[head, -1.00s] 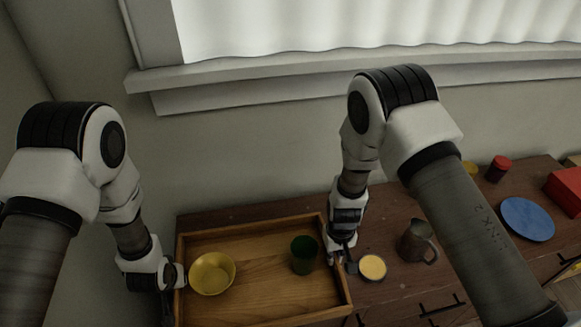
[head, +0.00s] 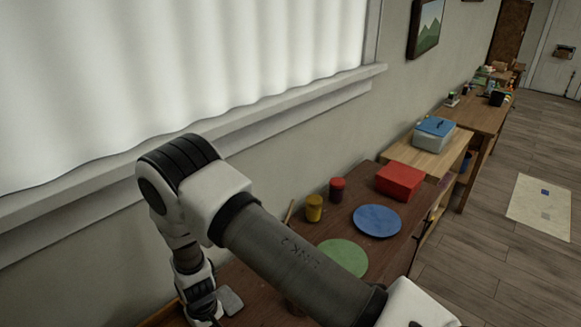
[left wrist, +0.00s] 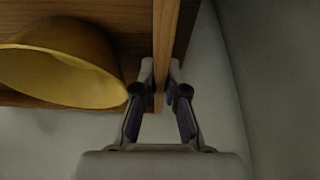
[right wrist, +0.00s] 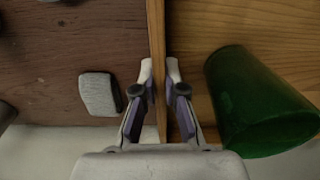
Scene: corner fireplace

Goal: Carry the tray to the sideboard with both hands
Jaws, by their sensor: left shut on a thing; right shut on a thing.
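The wooden tray shows only as a corner of its rim (head: 165,318) at the bottom left of the head view. My left gripper (left wrist: 161,72) is shut on one tray wall (left wrist: 166,25). A yellow bowl (left wrist: 70,65) sits in the tray beside that wall. My right gripper (right wrist: 160,75) is shut on another tray wall (right wrist: 156,25). A dark brown wooden top (head: 398,250), possibly the sideboard, runs to the right of the tray. I cannot tell whether the tray touches it.
On the brown top are a grey block (head: 231,300), a green plate (head: 343,257), a blue plate (head: 377,220), a yellow jar (head: 314,209), a dark red jar (head: 337,190) and a red box (head: 400,182). A lidded bin (head: 434,135) stands beyond. Open floor (head: 480,265) lies right.

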